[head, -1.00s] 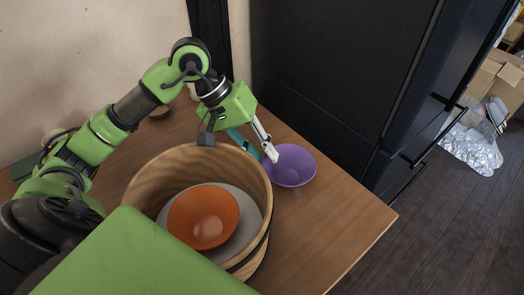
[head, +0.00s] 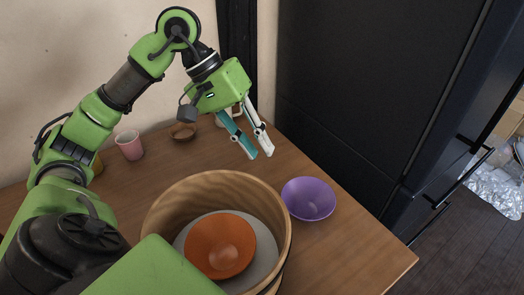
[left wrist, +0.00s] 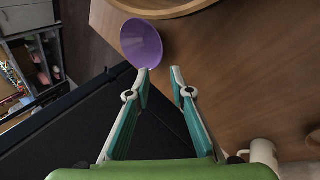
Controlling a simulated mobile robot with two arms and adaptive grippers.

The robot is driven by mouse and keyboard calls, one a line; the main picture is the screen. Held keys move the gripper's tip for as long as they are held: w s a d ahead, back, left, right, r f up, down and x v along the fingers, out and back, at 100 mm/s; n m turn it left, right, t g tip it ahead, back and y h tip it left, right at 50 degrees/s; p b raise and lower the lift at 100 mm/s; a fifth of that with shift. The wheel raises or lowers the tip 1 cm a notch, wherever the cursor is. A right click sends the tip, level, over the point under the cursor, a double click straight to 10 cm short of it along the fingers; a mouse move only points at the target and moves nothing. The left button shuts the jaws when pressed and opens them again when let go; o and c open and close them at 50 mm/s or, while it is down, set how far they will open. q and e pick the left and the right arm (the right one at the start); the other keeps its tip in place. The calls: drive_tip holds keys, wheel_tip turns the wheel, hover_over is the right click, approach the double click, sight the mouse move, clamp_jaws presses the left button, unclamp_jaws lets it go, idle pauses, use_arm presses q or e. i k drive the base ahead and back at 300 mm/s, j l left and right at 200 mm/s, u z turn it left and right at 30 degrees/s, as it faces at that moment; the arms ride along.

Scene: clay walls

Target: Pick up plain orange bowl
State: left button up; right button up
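The plain orange bowl (head: 220,247) lies inside a round wooden tub (head: 190,190), on a grey round surface (head: 262,262). My left gripper (head: 260,155) is open and empty, above the table behind the tub and up and to the left of a purple bowl (head: 308,199). In the left wrist view its fingertips (left wrist: 159,72) are spread, with the purple bowl (left wrist: 141,43) just beyond them and the tub's rim (left wrist: 165,12) at the top edge. The orange bowl does not show there. My right gripper is in neither view.
The wooden table (head: 345,245) has free room to the right of the purple bowl. A pink cup (head: 130,145) and a small brown bowl (head: 183,131) stand at the back left. A tall black cabinet (head: 370,90) rises behind the table.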

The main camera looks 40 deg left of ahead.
sight(221, 246)
drive_tip(key=u, duration=1.45)
